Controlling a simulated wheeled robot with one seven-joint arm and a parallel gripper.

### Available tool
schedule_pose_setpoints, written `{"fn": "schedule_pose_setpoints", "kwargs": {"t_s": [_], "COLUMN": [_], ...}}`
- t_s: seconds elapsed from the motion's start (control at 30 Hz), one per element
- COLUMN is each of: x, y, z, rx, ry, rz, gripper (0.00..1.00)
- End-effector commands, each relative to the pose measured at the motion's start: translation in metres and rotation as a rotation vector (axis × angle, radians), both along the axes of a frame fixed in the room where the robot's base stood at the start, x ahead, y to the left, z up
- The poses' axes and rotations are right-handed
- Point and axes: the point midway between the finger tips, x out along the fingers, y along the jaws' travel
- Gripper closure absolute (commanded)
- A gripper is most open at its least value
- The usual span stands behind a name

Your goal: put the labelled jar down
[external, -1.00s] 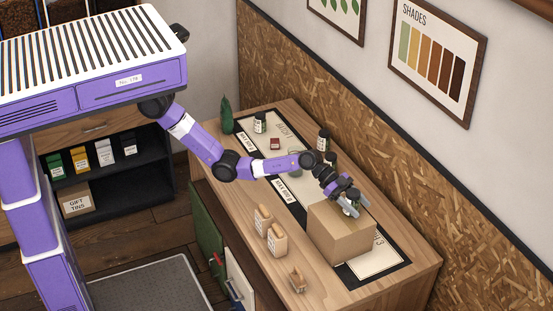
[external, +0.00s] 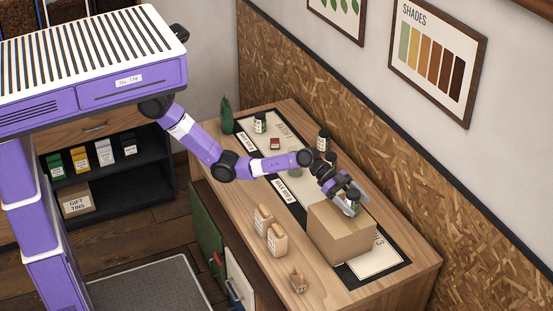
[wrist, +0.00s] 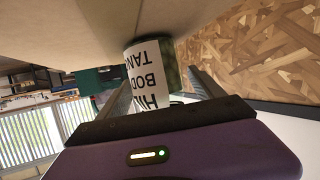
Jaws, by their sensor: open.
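My gripper (external: 354,203) is at the far upper side of a cardboard box (external: 340,238) on the wooden counter. In the wrist view my gripper (wrist: 160,84) is open, with one finger on each side of the labelled jar (wrist: 152,74). The jar is dark green with a white label in black print, which appears upside down there. In the external view the jar (external: 352,208) is small and partly hidden by the fingers. Its base end meets the tan surface in the wrist view, but I cannot tell for certain that it rests on the box.
Several dark jars stand along the mat, one (external: 323,141) near the wall and one (external: 260,122) farther back. A small red box (external: 275,144) lies between. Tan packages (external: 277,240) line the front edge. The chipboard wall (external: 420,200) is close behind my gripper.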

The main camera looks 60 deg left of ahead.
Motion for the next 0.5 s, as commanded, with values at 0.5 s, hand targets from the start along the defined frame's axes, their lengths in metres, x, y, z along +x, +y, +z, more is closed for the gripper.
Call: {"fn": "schedule_pose_setpoints", "kwargs": {"t_s": [0.5], "x": [-0.031], "y": [0.076], "z": [0.032], "rx": [0.001], "ry": [-0.002], "rz": [0.001], "gripper": [0.23]}}
